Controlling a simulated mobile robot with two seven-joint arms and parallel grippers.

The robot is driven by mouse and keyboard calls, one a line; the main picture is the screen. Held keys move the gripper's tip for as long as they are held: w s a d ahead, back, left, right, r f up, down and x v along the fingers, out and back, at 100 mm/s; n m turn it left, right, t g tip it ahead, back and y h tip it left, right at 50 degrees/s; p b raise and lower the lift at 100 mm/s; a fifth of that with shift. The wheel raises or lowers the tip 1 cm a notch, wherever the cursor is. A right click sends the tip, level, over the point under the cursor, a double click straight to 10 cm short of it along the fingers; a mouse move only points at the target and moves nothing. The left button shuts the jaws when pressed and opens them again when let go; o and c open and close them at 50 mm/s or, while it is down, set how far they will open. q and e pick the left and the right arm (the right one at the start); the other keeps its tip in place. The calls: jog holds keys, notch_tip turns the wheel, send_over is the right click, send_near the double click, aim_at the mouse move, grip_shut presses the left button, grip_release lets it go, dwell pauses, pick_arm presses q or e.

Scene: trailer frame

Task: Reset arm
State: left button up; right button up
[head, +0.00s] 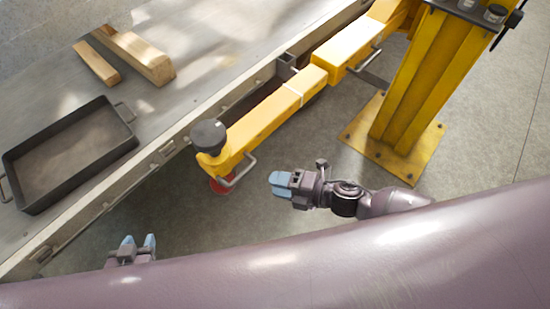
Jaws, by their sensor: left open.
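My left gripper (138,243) is at the lower left, its two blue fingertips pointing up and apart with a gap between them. It is empty, and the rest of that arm is hidden behind my own body. My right gripper (281,184) is near the middle, its blue fingertips pointing left. It is above the floor, below and right of the yellow arm's end, and apart from it. I see nothing held in it, but the angle does not show whether its fingers are open or shut.
A yellow jointed arm (270,121) with a black knob (209,136) reaches from a yellow post (416,95) toward the trailer bed (185,112). A black tray (125,152) and wooden blocks (137,55) lie on the bed. Grey floor (490,125) is clear at right.

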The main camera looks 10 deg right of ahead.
jog(key=w+d+r+m+t+h, duration=0.4)
jog(key=w+d+m+t+h, duration=0.3)
jog(key=m, duration=1.1)
jog(key=s+d+f+m+g+h, duration=0.1)
jog(key=s+d+f+m+h, duration=0.2)
jog(key=s+d+m, duration=0.2)
jog(key=s+d+f+m+g+h, duration=0.2)
jog(key=s+d+f+m+h, duration=0.1)
jog(key=s+d, duration=0.4)
jog(key=s+f+m, duration=0.1)
jog(key=s+m, duration=0.1)
jog(key=s, duration=0.1)
jog(key=shift+d+h, duration=0.35)
jog(key=shift+h, duration=0.05)
jog(key=shift+f, duration=0.1)
